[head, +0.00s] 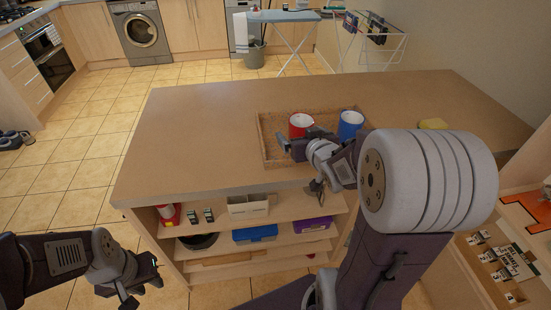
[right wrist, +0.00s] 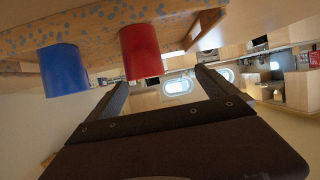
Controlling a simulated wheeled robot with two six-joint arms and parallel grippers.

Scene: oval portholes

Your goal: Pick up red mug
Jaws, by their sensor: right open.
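The red mug (head: 299,125) stands upright in a cork-coloured tray (head: 265,153) on the counter, left of the blue mug (head: 350,123). My right gripper (head: 299,165) is open and empty at the tray's near side, in front of the red mug. In the right wrist view the picture is upside down; the red mug (right wrist: 140,51) shows beyond the spread fingers of my right gripper (right wrist: 162,78), nearer the left finger. The blue mug (right wrist: 64,70) is left of it there. The red mug's handle is not visible. My left gripper (head: 140,287) is low at the bottom left, apparently open and empty.
The wooden counter (head: 200,125) is clear left of the tray. Shelves below hold a blue box (head: 255,234), a purple box (head: 313,225) and small items. A yellow item (head: 433,123) lies at the right. My right arm hides part of the counter.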

